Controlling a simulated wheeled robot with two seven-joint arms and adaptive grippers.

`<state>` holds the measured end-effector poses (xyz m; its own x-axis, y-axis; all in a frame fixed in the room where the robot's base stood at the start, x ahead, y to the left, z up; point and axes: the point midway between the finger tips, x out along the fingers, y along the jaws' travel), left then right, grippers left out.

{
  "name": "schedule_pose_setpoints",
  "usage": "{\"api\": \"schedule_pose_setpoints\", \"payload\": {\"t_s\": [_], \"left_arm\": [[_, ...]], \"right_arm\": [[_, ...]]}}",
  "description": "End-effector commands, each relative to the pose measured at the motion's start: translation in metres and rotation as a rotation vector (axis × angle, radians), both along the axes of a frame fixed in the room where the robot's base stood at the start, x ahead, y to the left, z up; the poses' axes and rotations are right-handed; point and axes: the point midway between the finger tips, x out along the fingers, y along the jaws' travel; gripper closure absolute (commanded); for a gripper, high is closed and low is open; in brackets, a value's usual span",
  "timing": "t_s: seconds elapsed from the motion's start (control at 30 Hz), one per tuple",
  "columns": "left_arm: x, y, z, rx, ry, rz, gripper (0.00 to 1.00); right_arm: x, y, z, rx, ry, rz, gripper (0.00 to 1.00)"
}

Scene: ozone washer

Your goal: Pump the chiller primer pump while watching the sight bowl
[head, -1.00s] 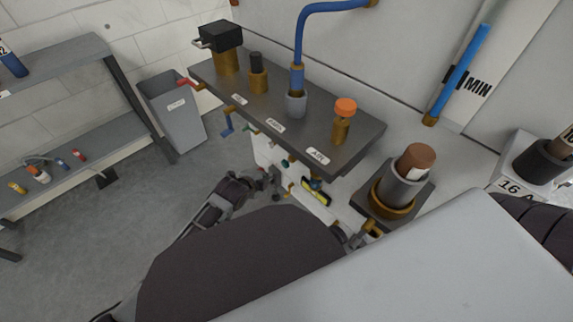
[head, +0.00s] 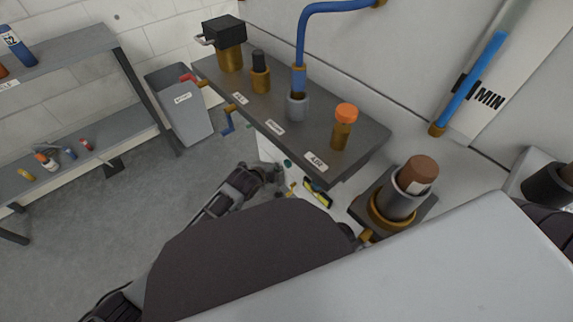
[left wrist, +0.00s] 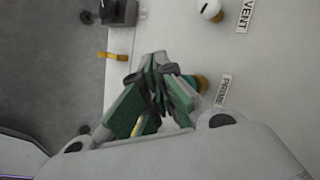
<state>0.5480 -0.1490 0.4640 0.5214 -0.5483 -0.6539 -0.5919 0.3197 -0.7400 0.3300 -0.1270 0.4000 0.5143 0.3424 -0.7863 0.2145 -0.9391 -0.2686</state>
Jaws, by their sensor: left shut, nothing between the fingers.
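My left gripper (head: 268,173) is low beside the white cabinet front, below the grey shelf. In the left wrist view its green-padded fingers (left wrist: 160,70) are shut with nothing between them. A small teal and brass knob (left wrist: 195,83) beside the PRIME label (left wrist: 224,92) is just right of the fingertips and partly hidden by them; I cannot tell whether they touch. A teal knob also shows in the head view (head: 287,163). An amber bowl with an orange cap (head: 342,128) stands on the shelf; I cannot tell whether it is the sight bowl. My right gripper is out of view.
A white knob (left wrist: 211,9) sits by the VENT label, with a yellow lever (left wrist: 113,56) to its left. The grey shelf (head: 225,90) overhangs the cabinet front. A brown-topped cylinder (head: 416,175) stands right. A bin (head: 182,105) and rack are left, with open floor between.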

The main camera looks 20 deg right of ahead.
Motion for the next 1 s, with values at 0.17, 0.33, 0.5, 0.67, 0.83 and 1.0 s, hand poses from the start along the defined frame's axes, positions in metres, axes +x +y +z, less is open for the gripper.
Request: {"api": "schedule_pose_setpoints", "payload": {"t_s": [0.17, 0.33, 0.5, 0.67, 0.83, 1.0], "left_arm": [[0.0001, 0.0001, 0.0001, 0.0, 0.0, 0.0, 1.0], [0.0, 0.0, 0.0001, 0.0, 0.0, 0.0, 1.0], [0.0, 0.0, 0.0001, 0.0, 0.0, 0.0, 1.0], [0.0, 0.0, 0.0001, 0.0, 0.0, 0.0, 1.0], [0.0, 0.0, 0.0001, 0.0, 0.0, 0.0, 1.0], [0.0, -0.0001, 0.0002, 0.0, 0.0, 0.0, 1.0]], "right_arm": [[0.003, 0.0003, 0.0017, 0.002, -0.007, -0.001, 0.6], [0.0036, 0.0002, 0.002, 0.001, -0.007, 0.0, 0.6], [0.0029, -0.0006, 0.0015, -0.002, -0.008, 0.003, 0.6], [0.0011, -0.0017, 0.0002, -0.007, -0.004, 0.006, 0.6], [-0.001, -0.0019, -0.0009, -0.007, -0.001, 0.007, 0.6], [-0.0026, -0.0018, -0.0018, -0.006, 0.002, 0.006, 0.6]]}}
